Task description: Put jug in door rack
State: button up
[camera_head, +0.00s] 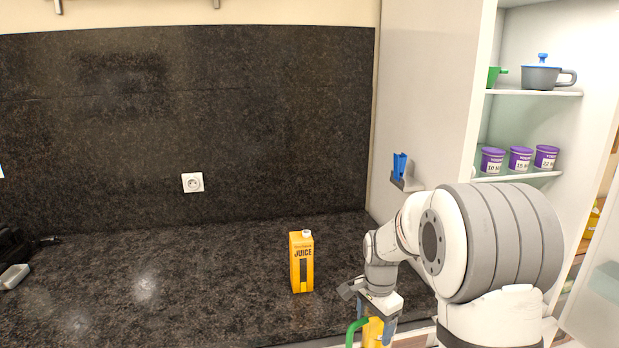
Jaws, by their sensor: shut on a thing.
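My gripper (376,325) points down at the front edge of the counter, at the bottom of the view. It is shut on a yellow thing with a green handle (355,328), which looks like the jug. Only the top part of the jug shows; the rest is cut off by the picture's lower edge and partly covered by the fingers. An open, pale door-like panel (597,305) shows at the far right. I cannot make out a door rack on it for sure.
A juice carton (301,262) stands upright on the dark counter (190,285). An open white cabinet or fridge holds a grey pot (541,78), a green cup (493,77) and purple-lidded jars (520,160) on shelves. My arm covers its lower part. The counter's middle left is clear.

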notch_tip(320, 180, down, 15)
jog(key=s+n, duration=0.2)
jog(key=n, duration=1)
jog(key=shift+s, duration=0.15)
jog(key=shift+d, duration=0.1)
